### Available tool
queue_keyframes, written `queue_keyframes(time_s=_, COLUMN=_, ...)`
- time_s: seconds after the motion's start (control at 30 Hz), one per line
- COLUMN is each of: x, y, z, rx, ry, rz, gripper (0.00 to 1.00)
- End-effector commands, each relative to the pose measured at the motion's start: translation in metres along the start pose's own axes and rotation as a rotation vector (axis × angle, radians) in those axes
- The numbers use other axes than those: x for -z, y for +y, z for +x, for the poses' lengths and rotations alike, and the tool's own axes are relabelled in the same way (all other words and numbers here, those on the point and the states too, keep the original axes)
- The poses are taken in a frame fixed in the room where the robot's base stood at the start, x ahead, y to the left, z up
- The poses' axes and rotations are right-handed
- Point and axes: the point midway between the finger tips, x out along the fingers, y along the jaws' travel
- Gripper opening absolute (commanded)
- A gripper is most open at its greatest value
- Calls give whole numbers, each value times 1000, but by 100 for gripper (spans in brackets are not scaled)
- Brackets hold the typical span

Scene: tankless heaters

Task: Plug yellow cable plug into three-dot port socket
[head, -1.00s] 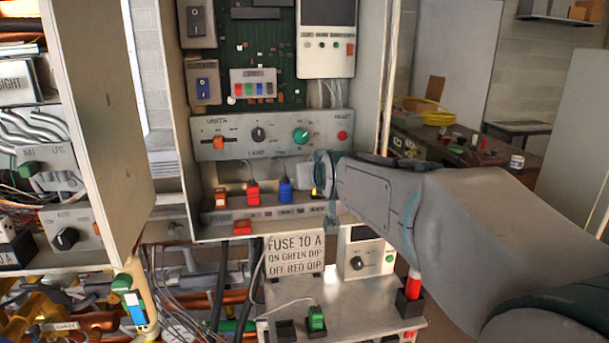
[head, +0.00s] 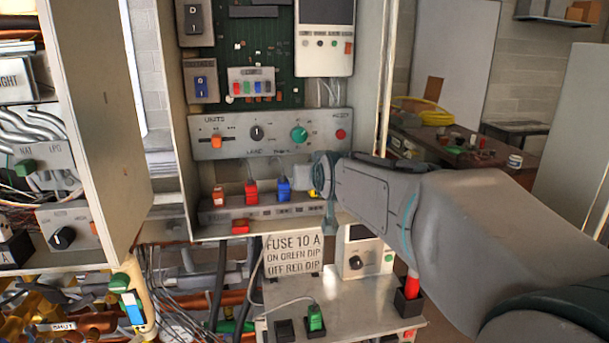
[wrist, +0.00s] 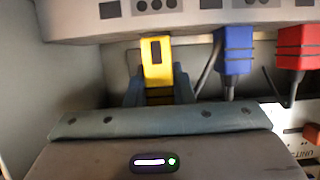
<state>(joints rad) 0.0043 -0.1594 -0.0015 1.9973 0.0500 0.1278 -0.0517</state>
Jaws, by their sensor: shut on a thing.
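The yellow plug (wrist: 157,62) is between the two fingers of my gripper (wrist: 158,92), which is shut on it. Its far end meets or nearly meets the edge of the grey port strip (wrist: 80,20) in the wrist view; I cannot tell whether it is seated. In the head view my gripper (head: 326,185) is at the right end of the strip (head: 235,213) and hides most of the plug. The socket opening is hidden.
A blue plug (wrist: 236,50) and a red plug (wrist: 298,48) stand beside the yellow one at the strip. An orange plug (head: 219,197) is farther left in the head view. A green plug (head: 315,318) stands on the lower shelf.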

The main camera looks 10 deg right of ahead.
Motion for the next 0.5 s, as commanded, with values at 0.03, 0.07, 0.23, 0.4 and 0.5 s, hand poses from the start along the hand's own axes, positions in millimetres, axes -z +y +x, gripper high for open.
queue_keyframes(time_s=0.03, x=-3, y=0, z=1, rx=0, ry=0, rz=0, gripper=0)
queue_keyframes(time_s=0.07, x=-3, y=0, z=1, rx=0, ry=0, rz=0, gripper=0)
queue_keyframes(time_s=0.23, x=-8, y=0, z=4, rx=0, ry=0, rz=0, gripper=0)
queue_keyframes(time_s=0.4, x=-13, y=0, z=5, rx=0, ry=0, rz=0, gripper=0)
queue_keyframes(time_s=0.5, x=-16, y=0, z=7, rx=0, ry=0, rz=0, gripper=0)
